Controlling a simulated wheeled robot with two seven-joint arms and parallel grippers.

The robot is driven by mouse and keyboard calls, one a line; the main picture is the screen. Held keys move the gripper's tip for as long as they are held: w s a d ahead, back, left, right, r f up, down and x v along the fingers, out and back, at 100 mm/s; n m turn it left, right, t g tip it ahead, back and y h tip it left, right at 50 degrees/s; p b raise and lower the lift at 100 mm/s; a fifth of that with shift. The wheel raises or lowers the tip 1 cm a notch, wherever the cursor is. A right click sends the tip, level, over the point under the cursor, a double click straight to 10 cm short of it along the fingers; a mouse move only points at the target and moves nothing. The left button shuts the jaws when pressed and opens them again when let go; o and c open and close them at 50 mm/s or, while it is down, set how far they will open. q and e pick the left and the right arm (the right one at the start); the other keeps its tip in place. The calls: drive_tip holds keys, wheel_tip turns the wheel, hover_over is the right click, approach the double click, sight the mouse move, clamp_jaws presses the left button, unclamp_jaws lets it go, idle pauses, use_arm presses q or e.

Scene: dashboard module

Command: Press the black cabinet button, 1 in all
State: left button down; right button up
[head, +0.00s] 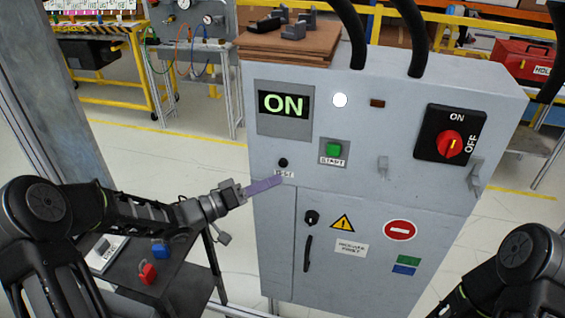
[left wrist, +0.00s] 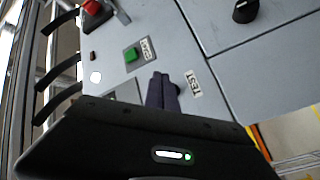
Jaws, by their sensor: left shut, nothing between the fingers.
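The grey cabinet (head: 370,105) stands in front of me. Its small black button (head: 283,162) is at the left of the front, above a label that reads TEST in the left wrist view (left wrist: 195,83). My left gripper (head: 279,181) is shut and empty, its purple fingertips just below the button and over part of the label. I cannot tell whether the tips touch the panel. My right gripper is out of view.
A green START button (head: 334,150), a red rotary switch (head: 450,140) and a lit ON display (head: 283,105) are on the same panel. A black knob (head: 311,217) is on the door below. A dark cart with padlocks (head: 148,273) stands at the lower left.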

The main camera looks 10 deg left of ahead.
use_arm(q)
drive_tip(key=shift+s, duration=1.05)
drive_tip(key=w+a+f+n+t+y, duration=0.1)
drive_tip(key=a+f+y, duration=0.15)
drive_tip(key=f, duration=0.25)
drive_tip(key=w+a+f+n+y, duration=0.1)
drive_tip(key=a+f+y, duration=0.1)
drive_tip(key=f+y, duration=0.25)
drive_tip(key=s+d+f+n+g+y, duration=0.1)
drive_tip(key=s+f+g, duration=0.15)
drive_tip(key=f, duration=0.35)
drive_tip(key=s+d+f+g+y, duration=0.1)
drive_tip(key=s+f, duration=0.2)
drive_tip(key=f, duration=0.4)
drive_tip(key=s+d+f+g, duration=0.3)
drive_tip(key=s+f, duration=0.1)
drive_tip(key=s, duration=0.5)
drive_tip(key=s+d+f+g, duration=0.3)
drive_tip(key=s+d+f, duration=0.1)
drive_tip(key=s, duration=0.4)
drive_tip(key=s+d+f+m+g+y, duration=0.1)
drive_tip(key=s+d+f+g, duration=0.2)
drive_tip(key=s, duration=0.6)
wheel_tip(320, 180, down, 3)
drive_tip(key=shift+s+d+r, duration=0.15)
drive_tip(key=shift+s+d, duration=0.15)
drive_tip(key=shift+d, duration=0.2)
